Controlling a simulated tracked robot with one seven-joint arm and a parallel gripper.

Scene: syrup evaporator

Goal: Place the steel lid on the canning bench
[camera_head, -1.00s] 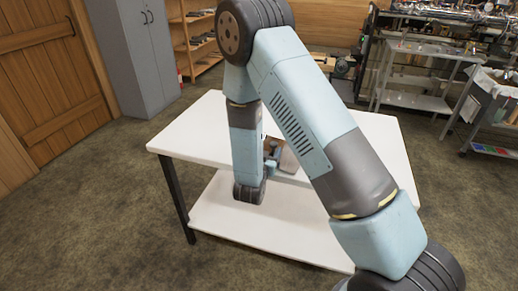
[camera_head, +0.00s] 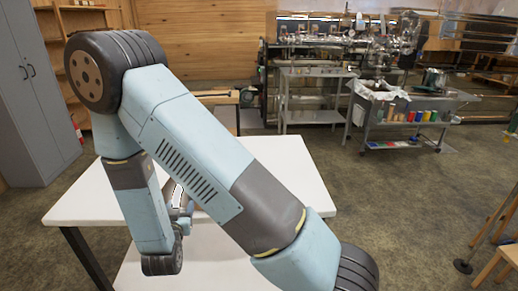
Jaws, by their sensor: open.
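I cannot make out the steel lid for certain in the head view. No surface is clearly marked as the canning bench. A white two-level table (camera_head: 290,165) stands directly in front of me, its visible top bare at the right. My arm reaches across it. My gripper (camera_head: 179,196) is partly hidden behind my own arm, over the left part of the white table. It is open, and I see nothing held.
A grey cart (camera_head: 412,101) with a white cloth and several coloured jars stands back right. A steel table (camera_head: 313,72) stands left of it, before the evaporator equipment. A grey cabinet (camera_head: 35,90) is at left. A wooden stool (camera_head: 505,240) is at right. Floor between is clear.

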